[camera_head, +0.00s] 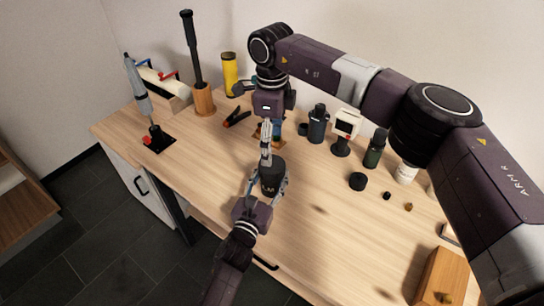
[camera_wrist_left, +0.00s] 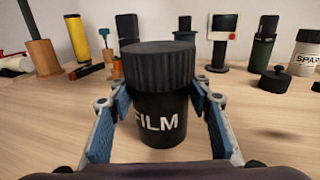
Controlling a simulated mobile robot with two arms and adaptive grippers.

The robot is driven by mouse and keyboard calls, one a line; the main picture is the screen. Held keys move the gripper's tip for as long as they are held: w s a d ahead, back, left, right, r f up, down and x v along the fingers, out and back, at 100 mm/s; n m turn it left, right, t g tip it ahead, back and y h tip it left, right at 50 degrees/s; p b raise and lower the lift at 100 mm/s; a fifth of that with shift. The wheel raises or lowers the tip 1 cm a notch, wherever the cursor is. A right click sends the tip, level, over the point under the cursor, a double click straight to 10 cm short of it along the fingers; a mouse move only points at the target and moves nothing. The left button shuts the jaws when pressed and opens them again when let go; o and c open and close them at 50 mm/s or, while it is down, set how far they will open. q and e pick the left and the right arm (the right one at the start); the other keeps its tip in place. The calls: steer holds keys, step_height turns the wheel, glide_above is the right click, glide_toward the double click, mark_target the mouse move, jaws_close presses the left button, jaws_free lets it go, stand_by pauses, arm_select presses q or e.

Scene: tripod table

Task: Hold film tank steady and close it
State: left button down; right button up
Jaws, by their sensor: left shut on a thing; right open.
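The film tank (camera_wrist_left: 158,118) is a black cylinder marked FILM, standing upright on the table. A wide ribbed black lid (camera_wrist_left: 157,66) sits on its top in the left wrist view; whether it is fully seated I cannot tell. My left gripper (camera_head: 270,184) is shut on the tank, with one blue-padded finger on each side below the lid. My right gripper (camera_head: 266,152) is open, just behind and above the tank in the head view. Its fingers point down and seem empty; they partly hide the tank's far edge there.
A black cap (camera_head: 357,181) lies right. The table's front-left area is clear.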

step_height(320, 180, up, 4)
steer(key=shift+f, duration=0.2)
arm_select(q)
steer(key=c, duration=0.9)
jaws_free()
steer(key=shift+c, duration=0.2)
steer(key=shift+s, duration=0.1)
steer(key=v, duration=1.2)
arm_select(e)
steer(key=shift+f, duration=0.1)
